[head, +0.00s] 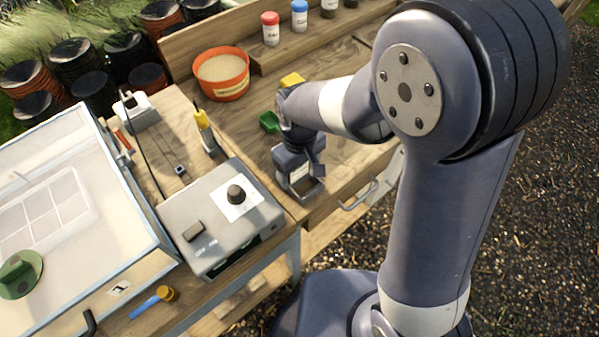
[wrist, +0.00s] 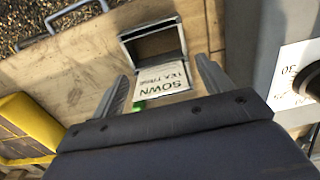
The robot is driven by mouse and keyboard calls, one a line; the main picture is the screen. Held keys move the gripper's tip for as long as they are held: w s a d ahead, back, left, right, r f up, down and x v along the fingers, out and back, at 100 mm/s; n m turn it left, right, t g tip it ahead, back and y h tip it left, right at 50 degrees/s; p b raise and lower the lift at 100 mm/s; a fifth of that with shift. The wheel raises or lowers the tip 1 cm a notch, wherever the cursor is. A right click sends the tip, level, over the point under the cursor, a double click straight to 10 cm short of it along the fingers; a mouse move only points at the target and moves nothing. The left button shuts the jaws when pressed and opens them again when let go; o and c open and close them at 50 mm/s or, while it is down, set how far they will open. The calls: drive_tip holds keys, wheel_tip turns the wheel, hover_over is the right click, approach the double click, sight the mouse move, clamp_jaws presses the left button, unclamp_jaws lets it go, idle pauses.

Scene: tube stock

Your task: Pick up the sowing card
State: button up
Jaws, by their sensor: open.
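The sowing card (wrist: 160,79) shows in the wrist view as a white face with dark lettering, "SOWN" readable upside down. It joins a thin grey rim around a dark hollow (wrist: 155,44); I cannot tell whether that is part of the card or a holder. It is on the wooden bench near its front edge. My gripper (wrist: 161,70) is open, one finger on each side of the white face, with gaps visible. In the head view my gripper (head: 300,172) is low over the bench's front edge and partly hides the card.
A grey box with a black dial (head: 236,194) stands close left of my gripper; its dial edge shows in the wrist view (wrist: 290,88). A green object (head: 269,122), a yellow block (head: 292,80) and an orange pot (head: 221,75) lie behind. A drawer handle (head: 359,195) juts out in front.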

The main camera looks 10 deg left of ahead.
drive_tip(key=shift+c, duration=0.3)
drive_tip(key=c, duration=1)
